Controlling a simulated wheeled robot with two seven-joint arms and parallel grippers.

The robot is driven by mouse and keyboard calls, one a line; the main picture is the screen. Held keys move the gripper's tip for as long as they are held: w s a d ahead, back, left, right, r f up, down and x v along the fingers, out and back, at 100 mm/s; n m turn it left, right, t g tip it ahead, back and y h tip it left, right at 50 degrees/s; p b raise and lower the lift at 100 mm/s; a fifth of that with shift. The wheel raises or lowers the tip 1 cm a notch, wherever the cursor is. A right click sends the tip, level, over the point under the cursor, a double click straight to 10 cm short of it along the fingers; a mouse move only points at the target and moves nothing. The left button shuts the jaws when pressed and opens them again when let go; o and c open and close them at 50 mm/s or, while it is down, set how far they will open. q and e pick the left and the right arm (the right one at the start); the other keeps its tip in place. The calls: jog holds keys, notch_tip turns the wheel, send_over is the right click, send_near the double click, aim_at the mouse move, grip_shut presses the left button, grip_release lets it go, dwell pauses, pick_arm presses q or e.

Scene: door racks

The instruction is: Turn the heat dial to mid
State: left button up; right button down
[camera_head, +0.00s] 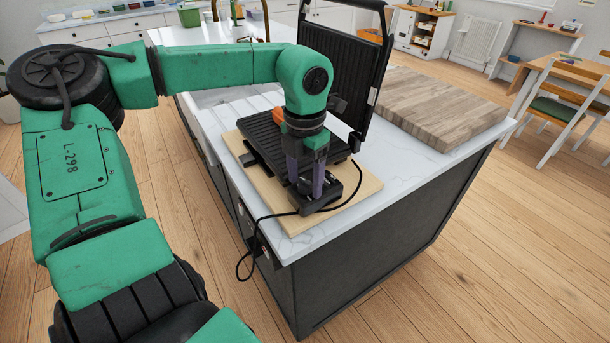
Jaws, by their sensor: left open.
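A black contact grill stands open on a light wooden board (358,193) on the island counter. Its ribbed lower plate (262,135) lies flat and its ribbed lid (340,62) is raised at the back. My left gripper (306,188) points down over the front end of the grill, with its two purple fingers apart and nothing seen between them. The fingertips are close to the grill's black front housing (332,196); whether they touch it I cannot tell. The heat dial cannot be made out behind the gripper. My right gripper is out of view.
A black cable (258,228) runs from the grill over the counter's front edge. A thick wooden chopping block (430,105) lies to the right. The white counter top (385,165) is bare between board and block. A tap (266,18) stands behind.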

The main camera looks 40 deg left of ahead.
pick_arm(q)
jog(key=shift+c, duration=1.2)
jog(key=shift+w, duration=0.1)
grip_shut()
